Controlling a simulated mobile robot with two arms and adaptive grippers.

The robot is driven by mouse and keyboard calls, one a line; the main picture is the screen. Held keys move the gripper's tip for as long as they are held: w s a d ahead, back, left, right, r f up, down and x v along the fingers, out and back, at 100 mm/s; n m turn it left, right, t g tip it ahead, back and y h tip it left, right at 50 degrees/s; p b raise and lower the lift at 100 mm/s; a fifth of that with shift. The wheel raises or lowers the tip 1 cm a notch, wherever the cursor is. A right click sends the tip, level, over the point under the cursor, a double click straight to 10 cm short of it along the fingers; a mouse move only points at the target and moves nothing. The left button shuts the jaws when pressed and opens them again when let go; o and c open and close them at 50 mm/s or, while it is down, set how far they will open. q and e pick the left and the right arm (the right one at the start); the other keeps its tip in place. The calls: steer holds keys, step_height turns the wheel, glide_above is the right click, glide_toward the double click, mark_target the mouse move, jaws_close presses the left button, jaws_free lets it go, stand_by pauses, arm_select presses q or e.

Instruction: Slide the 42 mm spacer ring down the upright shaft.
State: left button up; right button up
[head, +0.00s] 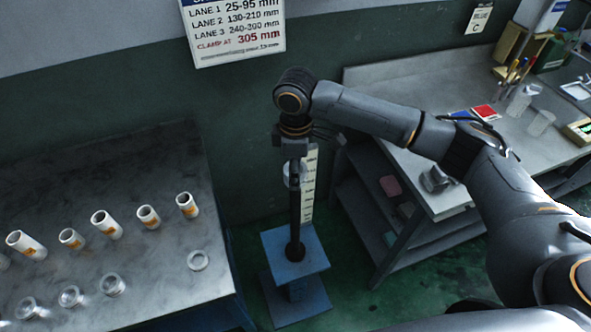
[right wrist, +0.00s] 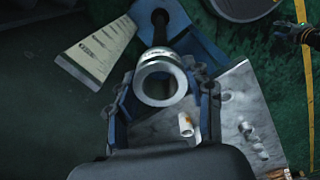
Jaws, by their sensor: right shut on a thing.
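The spacer ring (head: 294,172) is pale and thick-walled, at the upper end of the dark upright shaft (head: 295,216). In the right wrist view the ring (right wrist: 160,83) sits between the fingers of my right gripper (right wrist: 163,92), which is shut on it. The shaft (right wrist: 160,28) shows beyond the ring, rising from its blue base. The ring's bore looks dark; I cannot tell how far the shaft runs into it. In the head view my right gripper (head: 293,155) hangs above the shaft. My left gripper is not in view.
A pale scale board (head: 309,185) stands close behind the shaft on the blue stand (head: 312,257). The left table (head: 185,277) holds several white tubes and clear rings. A grey workbench (head: 451,200) with tools stands at right.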

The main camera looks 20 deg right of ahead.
steer(key=shift+f+b, duration=0.35)
steer(key=shift+f, duration=2.25)
steer(key=o, duration=1.3)
steer(key=shift+o, duration=0.2)
steer(key=shift+r, duration=0.1)
step_height(320, 180, up, 12)
